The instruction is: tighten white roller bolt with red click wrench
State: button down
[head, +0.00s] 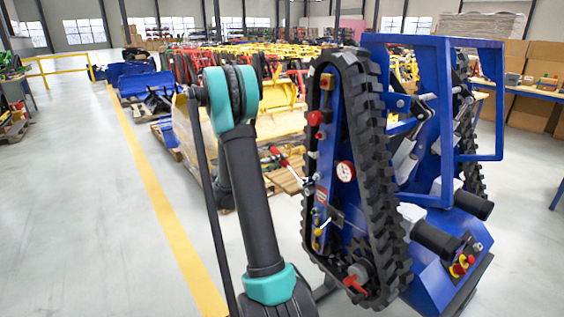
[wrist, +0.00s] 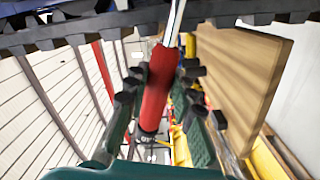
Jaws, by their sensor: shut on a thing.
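The red click wrench (wrist: 158,88) has a red handle and a silver shaft in the wrist view. My gripper (wrist: 160,80) is shut around its handle, with fingers on both sides. The shaft points up towards a dark track edge (wrist: 100,35); its tip is out of that view. In the head view the red wrench (head: 277,152) shows small beside the blue tracked carrier (head: 432,75), left of its near track. A pale bolt (head: 313,154), apparently the white roller bolt, sits on the carrier's left side. I cannot tell whether the wrench touches it.
Red, blue and yellow fittings and a round gauge (head: 345,171) line the carrier's side near the wrench. Pallets and yellow parts (head: 282,95) stand behind. A wooden board (wrist: 238,85) is right of the wrench. Open floor (head: 80,220) lies to the left.

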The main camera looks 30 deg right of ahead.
jog(key=shift+a, duration=0.55)
